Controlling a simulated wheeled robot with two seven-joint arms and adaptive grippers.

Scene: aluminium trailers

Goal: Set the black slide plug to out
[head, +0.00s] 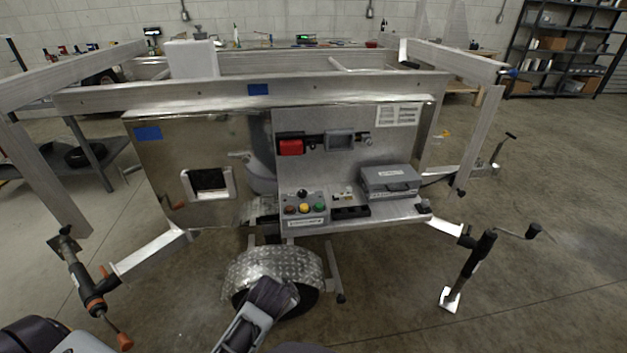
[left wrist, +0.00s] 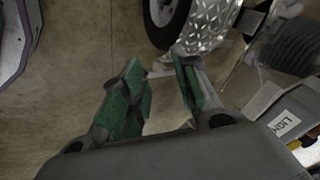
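The trailer's work panel is in the middle of the head view. Several small black parts sit on its shelf, among them a black part (head: 350,212) right of the button box and a black block (head: 423,207) at the right end. I cannot tell which of them is the black slide plug, or its position. My left gripper (left wrist: 158,78) is open and empty in the left wrist view, its green-padded fingers apart above the floor, near the wheel fender. A dark arm end of mine stands before the fender in the head view. My right gripper is not identifiable.
A red block (head: 290,147) sits above. The diamond-plate fender (head: 270,263) and jack stands (head: 467,268) stick out low in front.

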